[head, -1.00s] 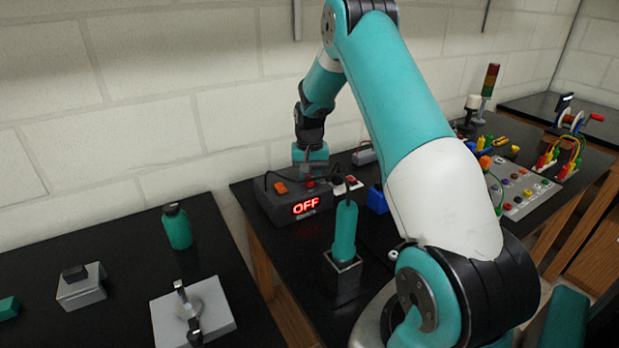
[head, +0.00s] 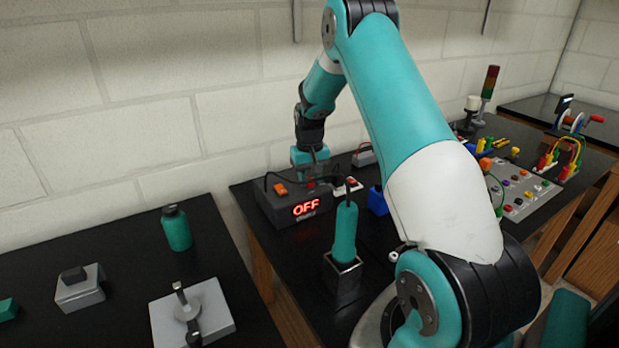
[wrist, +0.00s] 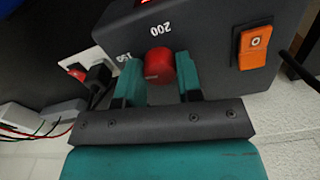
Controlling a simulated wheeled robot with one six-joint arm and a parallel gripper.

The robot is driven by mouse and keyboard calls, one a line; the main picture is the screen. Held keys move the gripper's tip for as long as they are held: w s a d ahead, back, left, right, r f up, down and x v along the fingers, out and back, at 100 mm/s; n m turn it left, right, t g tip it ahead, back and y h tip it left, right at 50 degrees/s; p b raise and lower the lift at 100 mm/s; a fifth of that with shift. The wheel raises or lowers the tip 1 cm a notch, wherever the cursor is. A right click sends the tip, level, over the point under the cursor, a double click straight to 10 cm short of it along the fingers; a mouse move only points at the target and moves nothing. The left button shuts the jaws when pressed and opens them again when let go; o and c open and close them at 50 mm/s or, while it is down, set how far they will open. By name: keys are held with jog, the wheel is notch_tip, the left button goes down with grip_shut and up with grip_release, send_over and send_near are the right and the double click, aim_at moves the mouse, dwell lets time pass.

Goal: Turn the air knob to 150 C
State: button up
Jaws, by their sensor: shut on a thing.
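The grey hot-air station (head: 270,208) stands on the black bench, with red lit letters reading OFF on its front. In the wrist view its red air knob (wrist: 160,68) sits between the teal fingers of my gripper (wrist: 159,76), which is shut on it. The printed marks 150 (wrist: 124,57) and 200 (wrist: 160,27) show upside down beside the knob. I cannot make out a pointer on the knob. In the head view my gripper (head: 311,175) is at the station's top, and the fingers and knob are small there.
An orange switch (wrist: 252,48) is on the station beside the knob. A teal hot-air handpiece (head: 345,232) stands in a holder in front. A power strip (head: 347,187) and a blue block (head: 377,200) lie to the right. A wall is close behind.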

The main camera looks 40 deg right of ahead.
aim_at(310, 179)
jog(key=o, duration=0.9)
jog(key=shift+o, duration=0.2)
notch_tip(310, 179, up, 18)
jog(key=b, duration=0.2)
jog(key=shift+f+b, duration=0.25)
jog(key=shift+b, duration=0.15)
